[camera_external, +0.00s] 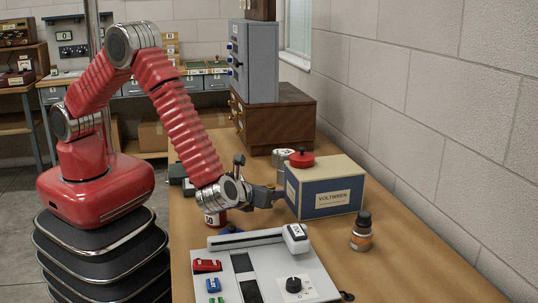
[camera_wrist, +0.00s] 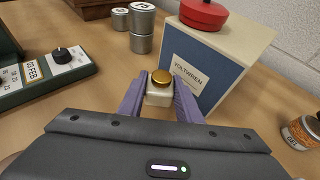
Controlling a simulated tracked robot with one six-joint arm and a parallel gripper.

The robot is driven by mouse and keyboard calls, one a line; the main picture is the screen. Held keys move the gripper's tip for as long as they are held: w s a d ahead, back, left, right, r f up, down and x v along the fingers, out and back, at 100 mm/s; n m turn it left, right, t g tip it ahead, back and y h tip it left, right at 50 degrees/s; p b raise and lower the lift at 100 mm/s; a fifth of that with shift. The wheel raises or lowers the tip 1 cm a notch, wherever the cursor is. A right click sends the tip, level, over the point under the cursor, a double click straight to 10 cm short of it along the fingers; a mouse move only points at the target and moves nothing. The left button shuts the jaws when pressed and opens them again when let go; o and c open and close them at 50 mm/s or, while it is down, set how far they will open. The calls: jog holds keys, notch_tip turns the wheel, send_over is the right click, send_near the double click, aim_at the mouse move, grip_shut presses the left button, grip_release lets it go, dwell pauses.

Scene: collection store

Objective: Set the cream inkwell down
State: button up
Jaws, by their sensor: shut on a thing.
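The cream inkwell (camera_wrist: 159,97) is a small pale block with a round gold lid, seen in the middle of the wrist view. My gripper (camera_wrist: 159,88) is shut on it, with one purple finger on each side. In the external view my gripper (camera_external: 268,195) reaches over the wooden table, just left of the Voltwren box. The inkwell cannot be made out there. I cannot tell whether its base touches the table.
The blue and cream Voltwren box (camera_external: 325,198) stands close by with a red lidded pot (camera_external: 301,159) on top. Metal canisters (camera_wrist: 142,29) stand behind. An orange jar (camera_external: 361,236) is at right. A white panel (camera_external: 267,268) with a dial lies in front.

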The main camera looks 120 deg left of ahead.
aim_at(270, 212)
jog(key=shift+f, duration=2)
jog(key=o, duration=1.1)
jog(key=v, duration=1.2)
